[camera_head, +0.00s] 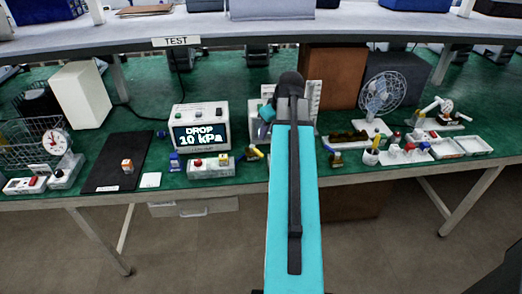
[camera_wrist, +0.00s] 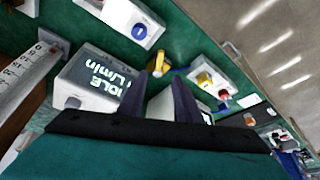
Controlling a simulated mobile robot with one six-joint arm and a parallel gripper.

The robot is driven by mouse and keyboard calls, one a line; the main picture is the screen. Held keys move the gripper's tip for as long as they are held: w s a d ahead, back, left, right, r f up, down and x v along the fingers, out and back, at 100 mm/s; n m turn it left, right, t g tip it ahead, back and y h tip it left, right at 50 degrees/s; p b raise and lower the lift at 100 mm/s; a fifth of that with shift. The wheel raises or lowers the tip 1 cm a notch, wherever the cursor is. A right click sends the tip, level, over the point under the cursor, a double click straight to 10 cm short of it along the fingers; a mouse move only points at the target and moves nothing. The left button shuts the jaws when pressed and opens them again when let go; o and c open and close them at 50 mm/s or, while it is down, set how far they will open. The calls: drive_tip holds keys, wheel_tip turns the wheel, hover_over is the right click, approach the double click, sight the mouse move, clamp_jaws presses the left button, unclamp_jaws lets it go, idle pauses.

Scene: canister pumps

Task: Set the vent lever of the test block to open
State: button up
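A low white block (camera_head: 210,167) with a red knob and other small coloured parts sits on the green bench below the display box. It may be the test block, but I cannot make out a vent lever or its setting. A white block (camera_wrist: 208,76) with a yellow part and a red knob shows in the wrist view; I cannot tell if it is the same one. My gripper (camera_wrist: 168,85) has its two dark fingers apart with nothing held, above the bench. In the head view my teal arm hides the fingers and the bench behind it.
The display box (camera_head: 201,128) reads DROP 10 kPa under the TEST sign. A black mat (camera_head: 116,162), wire basket, gauge (camera_head: 55,142), small fan (camera_head: 382,95) and white trays (camera_head: 472,146) stand around. A yellow-ended part (camera_head: 254,152) lies beside my arm. A shelf runs above.

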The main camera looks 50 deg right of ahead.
sight(260, 152)
drive_tip(key=shift+p+x, duration=1.3)
drive_tip(key=shift+x, duration=5.35)
drive_tip(key=shift+s, duration=0.1)
clamp_jaws()
drive_tip(key=shift+a, duration=0.2)
drive_tip(key=shift+d+f, duration=0.1)
drive_tip(key=shift+d, duration=0.05)
